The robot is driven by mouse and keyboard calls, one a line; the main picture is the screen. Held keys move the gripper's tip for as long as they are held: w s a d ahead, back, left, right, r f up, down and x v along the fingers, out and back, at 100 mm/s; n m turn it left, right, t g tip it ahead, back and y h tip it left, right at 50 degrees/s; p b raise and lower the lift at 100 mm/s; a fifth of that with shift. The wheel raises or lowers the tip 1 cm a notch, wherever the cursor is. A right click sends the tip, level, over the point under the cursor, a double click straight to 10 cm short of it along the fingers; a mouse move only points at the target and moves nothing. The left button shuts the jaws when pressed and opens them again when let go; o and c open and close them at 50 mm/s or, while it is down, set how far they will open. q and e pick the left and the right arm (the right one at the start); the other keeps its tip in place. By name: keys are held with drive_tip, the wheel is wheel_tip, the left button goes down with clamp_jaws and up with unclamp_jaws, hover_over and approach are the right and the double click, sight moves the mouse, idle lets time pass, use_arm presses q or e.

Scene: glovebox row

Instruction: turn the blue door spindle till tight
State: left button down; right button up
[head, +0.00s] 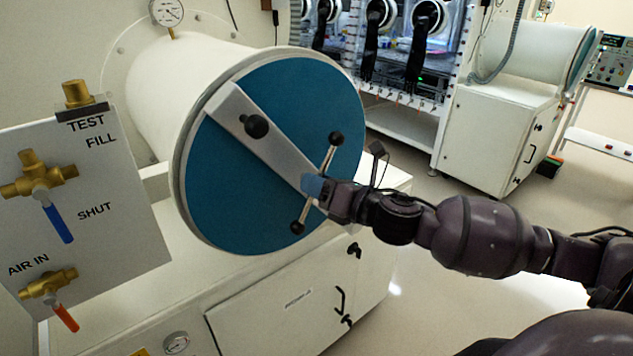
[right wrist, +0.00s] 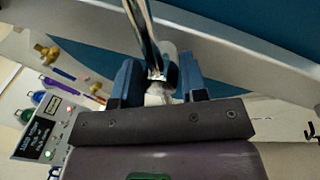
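The blue door (head: 270,165) is a round disc closing the white cylinder, with a pale bar (head: 262,130) slanting across it. The spindle handle (head: 333,150) is a chrome cross rod with black ball ends, at the bar's lower right end. It stands steeply, leaning right at the top. My right gripper (head: 312,186) is at the rod's middle. In the right wrist view, its blue fingers (right wrist: 160,88) lie on both sides of the spindle's chrome hub (right wrist: 168,68) and look closed on it. The fingers hide part of the hub. My left gripper is not seen.
A valve panel (head: 100,240) with brass valves and blue and red levers stands left of the door. A black knob (head: 256,126) sticks out of the bar. The white cabinet (head: 290,310) lies below. Open floor (head: 450,260) is at right.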

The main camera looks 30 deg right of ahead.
drive_tip(key=shift+w+a, duration=0.1)
drive_tip(key=shift+w, duration=0.2)
clamp_jaws()
idle(0.4)
